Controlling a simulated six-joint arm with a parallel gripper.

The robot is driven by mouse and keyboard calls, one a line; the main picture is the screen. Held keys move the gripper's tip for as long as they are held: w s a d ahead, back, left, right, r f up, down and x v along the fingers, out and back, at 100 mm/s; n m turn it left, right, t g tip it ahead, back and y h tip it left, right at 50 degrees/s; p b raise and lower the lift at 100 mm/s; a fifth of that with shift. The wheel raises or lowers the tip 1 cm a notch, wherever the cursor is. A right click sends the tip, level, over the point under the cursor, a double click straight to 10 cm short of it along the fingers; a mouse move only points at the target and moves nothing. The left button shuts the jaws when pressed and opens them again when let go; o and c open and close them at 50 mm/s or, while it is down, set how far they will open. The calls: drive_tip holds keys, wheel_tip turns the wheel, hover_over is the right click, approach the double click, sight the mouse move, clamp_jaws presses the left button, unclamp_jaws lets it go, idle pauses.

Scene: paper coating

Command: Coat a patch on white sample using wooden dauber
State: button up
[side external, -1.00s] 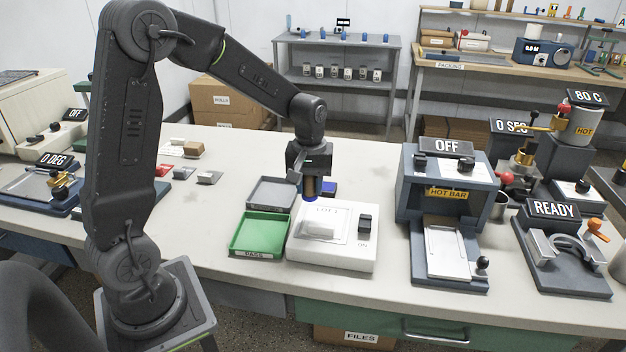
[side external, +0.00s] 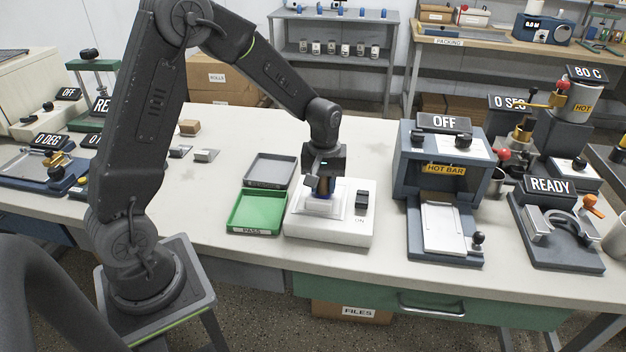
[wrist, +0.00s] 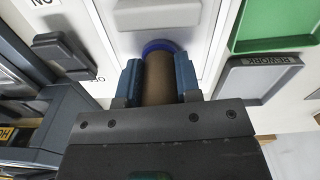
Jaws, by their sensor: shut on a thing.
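My gripper (side external: 324,178) is shut on the wooden dauber (wrist: 158,82), a brown cylinder with a blue end, held between the blue finger pads in the wrist view. I cannot tell whether the dauber touches the sample. The sample's surface under the dauber is hidden.
A green tray (side external: 257,230) labelled PASS and a grey tray (side external: 270,158) lie left of the device. A black switch (side external: 362,200) is on its right side. The hot bar press (side external: 447,190) stands to the right. Bare table lies behind.

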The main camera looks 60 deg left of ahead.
sight(309, 192)
drive_tip(key=shift+w+d, duration=1.1)
drive_tip(key=shift+d, duration=0.1)
drive_tip(key=shift+s+a, duration=2.55)
drive_tip(key=shift+w+d, duration=0.3)
drive_tip(key=shift+w, duration=0.4)
drive_tip(key=shift+w+d, duration=1.85)
drive_tip(key=shift+w, duration=0.05)
drive_tip(key=shift+s+a, duration=2.2)
drive_tip(key=shift+s, duration=0.05)
drive_tip(key=shift+a+r, duration=0.1)
drive_tip(key=shift+r, duration=0.1)
wheel_tip(309, 192, up, 8)
drive_tip(key=shift+f, duration=0.15)
